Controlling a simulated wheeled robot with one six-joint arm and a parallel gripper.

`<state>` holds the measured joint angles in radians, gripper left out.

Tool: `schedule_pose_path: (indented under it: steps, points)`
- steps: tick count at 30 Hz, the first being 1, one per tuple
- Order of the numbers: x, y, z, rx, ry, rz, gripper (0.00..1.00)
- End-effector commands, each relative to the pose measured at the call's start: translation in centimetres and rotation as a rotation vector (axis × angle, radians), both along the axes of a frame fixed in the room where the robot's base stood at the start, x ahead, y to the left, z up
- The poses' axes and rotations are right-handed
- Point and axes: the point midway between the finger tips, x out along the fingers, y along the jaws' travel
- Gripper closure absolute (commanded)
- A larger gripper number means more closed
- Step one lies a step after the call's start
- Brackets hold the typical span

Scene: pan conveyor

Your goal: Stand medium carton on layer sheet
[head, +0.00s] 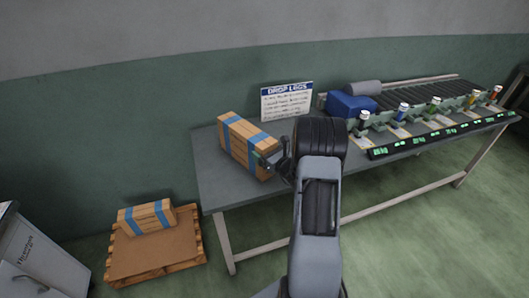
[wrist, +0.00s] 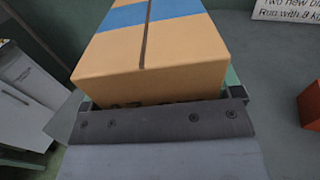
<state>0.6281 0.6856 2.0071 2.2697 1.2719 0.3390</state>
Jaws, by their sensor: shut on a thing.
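A tan carton with blue tape bands (head: 240,140) is at the left end of the grey table. My gripper (head: 268,163) is shut on its right side. In the wrist view the carton (wrist: 155,60) fills the top middle, beyond the dark jaw edge; its lower part is hidden. I cannot tell whether it touches the table. The brown layer sheet (head: 150,254) lies on a wooden pallet (head: 168,271) on the floor at left. Another carton with blue tape (head: 147,217) lies at the sheet's back edge.
The grey table (head: 222,187) carries a sign (head: 287,101), a blue bin (head: 350,104) and a roller conveyor (head: 420,96) at right. A white cabinet (head: 40,255) stands left of the pallet. An orange object (wrist: 311,105) shows at the wrist view's right edge. The sheet's front is clear.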

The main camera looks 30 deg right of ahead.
Motion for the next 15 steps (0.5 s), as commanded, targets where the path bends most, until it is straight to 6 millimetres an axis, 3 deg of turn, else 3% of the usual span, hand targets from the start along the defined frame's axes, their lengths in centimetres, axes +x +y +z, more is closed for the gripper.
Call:
schedule_pose_path:
  steps: [14,15]
  points:
    - [0.04,-0.04,-0.46,-0.001,-0.005,0.0,0.61]
    - [-0.01,-0.01,-0.48,0.0,0.0,0.0,0.11]
